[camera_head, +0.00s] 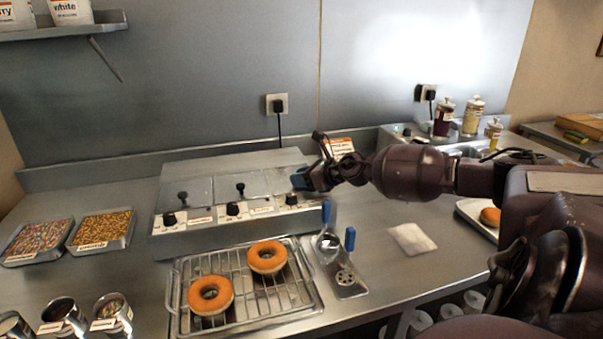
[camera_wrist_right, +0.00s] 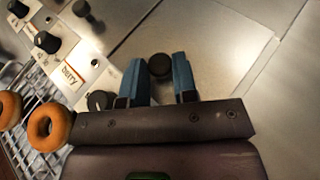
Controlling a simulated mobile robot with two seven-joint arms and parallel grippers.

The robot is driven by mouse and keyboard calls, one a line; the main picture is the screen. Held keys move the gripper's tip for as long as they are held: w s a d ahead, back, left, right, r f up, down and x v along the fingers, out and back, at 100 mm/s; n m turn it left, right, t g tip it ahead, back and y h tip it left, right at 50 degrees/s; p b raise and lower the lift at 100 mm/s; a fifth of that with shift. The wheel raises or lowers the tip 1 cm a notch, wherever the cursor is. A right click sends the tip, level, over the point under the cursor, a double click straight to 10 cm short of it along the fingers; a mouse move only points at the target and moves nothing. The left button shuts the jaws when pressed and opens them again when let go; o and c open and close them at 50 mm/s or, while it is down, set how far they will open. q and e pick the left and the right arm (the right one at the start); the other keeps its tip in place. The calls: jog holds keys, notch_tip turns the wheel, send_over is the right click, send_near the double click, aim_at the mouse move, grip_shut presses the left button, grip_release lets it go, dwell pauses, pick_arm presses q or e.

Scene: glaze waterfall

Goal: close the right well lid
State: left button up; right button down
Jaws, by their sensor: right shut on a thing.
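The glaze unit (camera_head: 225,222) stands against the back wall with grey well lids side by side. The left lid (camera_head: 187,192) and the middle lid (camera_head: 240,185) lie flat, each with a black knob on top. My right gripper (camera_head: 302,180) is over the right end of the unit and hides most of the right lid there. In the right wrist view its blue fingers (camera_wrist_right: 160,82) are on either side of the black knob (camera_wrist_right: 160,66) of the right lid (camera_wrist_right: 215,55), shut on it. I cannot tell whether the lid is fully seated. My left gripper is not in view.
Black dials line the unit's front. In front stands a wire rack (camera_head: 245,300) with two doughnuts (camera_head: 210,295), beside a small metal tray with blue-handled tools (camera_head: 345,280). Sprinkle trays (camera_head: 40,240) are at the left. Lidded jars (camera_head: 472,115) stand at the right.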

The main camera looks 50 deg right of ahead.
jog(key=shift+s+a+f, duration=0.1)
jog(key=shift+a+f, duration=0.05)
jog(key=c, duration=1.3)
grip_release()
jog(key=shift+o, duration=1.3)
jog(key=shift+s, duration=0.1)
jog(key=shift+o, duration=0.6)
jog(key=shift+v, duration=0.8)
jog(key=p+v, duration=0.1)
jog(key=v, duration=0.4)
jog(key=shift+p+v, duration=0.55)
jog(key=shift+v, duration=1.6)
